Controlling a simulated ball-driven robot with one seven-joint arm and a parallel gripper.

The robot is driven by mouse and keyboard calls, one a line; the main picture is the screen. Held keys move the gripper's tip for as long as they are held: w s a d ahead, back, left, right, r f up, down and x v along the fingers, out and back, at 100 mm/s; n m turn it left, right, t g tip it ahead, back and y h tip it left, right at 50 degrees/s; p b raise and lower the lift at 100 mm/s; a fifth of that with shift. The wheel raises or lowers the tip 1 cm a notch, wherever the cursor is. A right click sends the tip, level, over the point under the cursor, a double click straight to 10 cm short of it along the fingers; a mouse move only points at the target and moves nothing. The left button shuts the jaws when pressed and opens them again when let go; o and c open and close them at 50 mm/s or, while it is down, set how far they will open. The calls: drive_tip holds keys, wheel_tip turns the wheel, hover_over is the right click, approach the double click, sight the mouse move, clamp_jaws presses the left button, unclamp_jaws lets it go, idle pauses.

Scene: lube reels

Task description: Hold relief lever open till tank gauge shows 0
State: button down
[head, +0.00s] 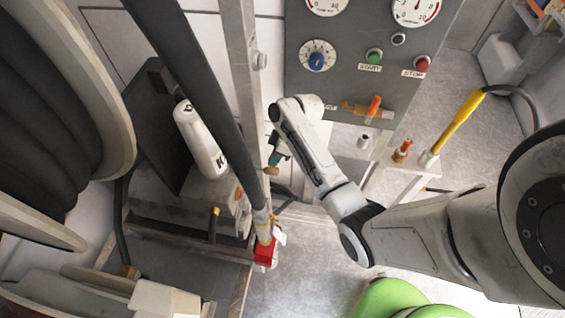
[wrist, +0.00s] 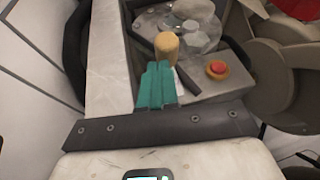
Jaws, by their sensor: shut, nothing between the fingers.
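My gripper (head: 279,158) has teal fingers, pressed together and empty, and points down beside the metal post in the head view. In the wrist view, the shut fingers (wrist: 157,84) end right at a tan knob (wrist: 166,45); I cannot tell if they touch it. The same knob (head: 271,171) shows just below the fingertips in the head view. No label shows whether it belongs to the relief lever. An orange-handled brass valve (head: 374,106) is on the grey panel. Two round gauges, left (head: 326,4) and right (head: 416,9), are cut off at the top; their readings and names are unclear.
The panel has a blue selector knob (head: 316,61), a green START button (head: 374,55) and a red STOP button (head: 421,65). A large hose reel (head: 118,100) fills the left. A white bottle (head: 200,140) and a yellow-handled tool (head: 458,123) stand nearby.

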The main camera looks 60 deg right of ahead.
drive_tip(key=f+t+b, duration=0.1)
drive_tip(key=t, duration=0.1)
drive_tip(key=s+f+t+y+b, duration=0.1)
drive_tip(key=f+t+b, duration=0.1)
drive_tip(key=shift+s+d+f+y, duration=0.15)
drive_tip(key=shift+s+d+y, duration=0.05)
drive_tip(key=shift+y, duration=0.1)
idle(6.1)
drive_tip(key=shift+r+p, duration=0.6)
drive_tip(key=shift+r, duration=0.2)
